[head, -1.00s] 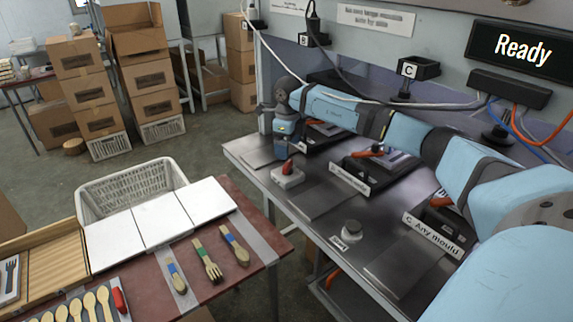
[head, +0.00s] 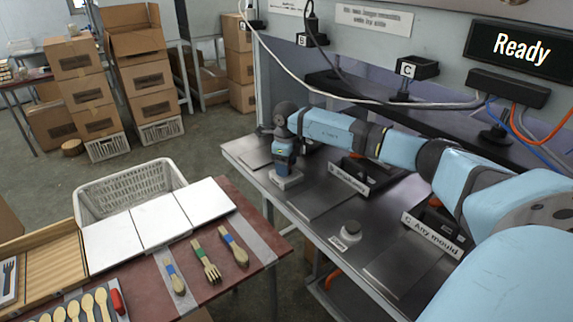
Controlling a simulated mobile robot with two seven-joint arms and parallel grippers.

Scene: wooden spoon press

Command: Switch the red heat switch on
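The heat switch's pale base (head: 288,181) sits on the metal bench at the left of the press row. Its red knob is hidden behind my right gripper. My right gripper (head: 284,168) points down at the switch, its tip at or just above the base. I cannot tell whether it touches the knob or whether its fingers are open or shut. My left gripper is not in view.
A round grey button (head: 351,228) stands on the bench's front part. Labelled mould stations (head: 432,234) line the bench, and cables (head: 330,88) hang behind my arm. Wooden cutlery (head: 206,260) lies on the red table (head: 255,255) at the lower left.

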